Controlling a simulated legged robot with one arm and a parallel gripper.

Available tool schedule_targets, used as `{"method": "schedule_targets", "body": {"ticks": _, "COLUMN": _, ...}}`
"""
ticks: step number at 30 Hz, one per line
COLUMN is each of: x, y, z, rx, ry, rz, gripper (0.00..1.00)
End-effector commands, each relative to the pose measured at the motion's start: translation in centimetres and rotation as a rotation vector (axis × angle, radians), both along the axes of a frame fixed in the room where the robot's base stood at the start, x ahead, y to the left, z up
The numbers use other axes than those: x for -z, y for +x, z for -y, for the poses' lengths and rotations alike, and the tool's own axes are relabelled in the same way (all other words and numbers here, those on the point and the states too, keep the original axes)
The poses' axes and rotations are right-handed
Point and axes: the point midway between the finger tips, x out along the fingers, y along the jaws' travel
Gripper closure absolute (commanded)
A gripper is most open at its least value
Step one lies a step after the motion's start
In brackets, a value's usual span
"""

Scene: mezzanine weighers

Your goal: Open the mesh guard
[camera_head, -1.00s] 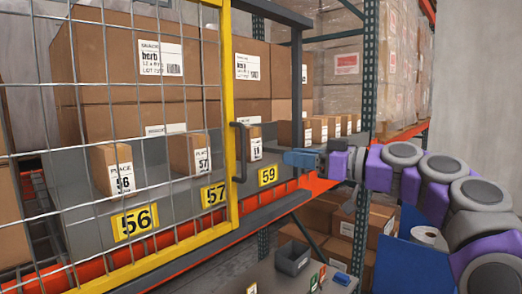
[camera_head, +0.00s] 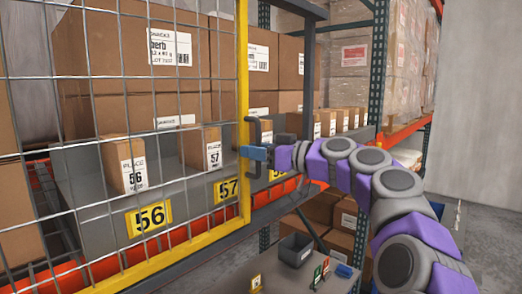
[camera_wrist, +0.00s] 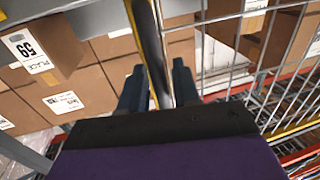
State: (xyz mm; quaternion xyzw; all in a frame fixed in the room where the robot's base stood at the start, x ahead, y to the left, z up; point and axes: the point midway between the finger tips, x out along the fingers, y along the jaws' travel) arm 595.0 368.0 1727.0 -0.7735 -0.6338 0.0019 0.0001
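The mesh guard (camera_head: 120,70) is a grey wire grid in a yellow frame, standing closed across the left bays in the head view. Its yellow upright (camera_head: 243,90) carries a dark bar handle (camera_head: 252,125). My gripper (camera_head: 248,153) is at the handle, its blue fingers level with the bar's middle. In the wrist view my gripper (camera_wrist: 160,85) has its two fingers apart, with the dark handle bar (camera_wrist: 148,35) running between them and the yellow upright just behind. I cannot tell whether either finger touches the bar.
Behind the mesh, small cartons (camera_head: 124,165) stand on a grey shelf before large boxes (camera_head: 150,50). Yellow number plates (camera_head: 148,217) mark the shelf front. A grey bin (camera_head: 296,250) sits lower right. A bare wall (camera_head: 480,100) and floor lie to the right.

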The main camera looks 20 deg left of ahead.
Motion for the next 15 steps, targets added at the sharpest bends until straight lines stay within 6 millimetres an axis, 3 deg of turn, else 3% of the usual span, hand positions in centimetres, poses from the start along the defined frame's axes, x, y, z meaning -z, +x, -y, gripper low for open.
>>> {"method": "schedule_targets", "body": {"ticks": 9, "x": -0.2, "y": 0.0, "z": 1.0, "rx": -0.004, "ry": 0.005, "rz": 0.000, "gripper": 0.98}}
{"method": "schedule_targets", "body": {"ticks": 15, "x": -0.3, "y": 0.0, "z": 1.2, "rx": -0.002, "ry": 0.007, "rz": 0.000, "gripper": 1.00}}
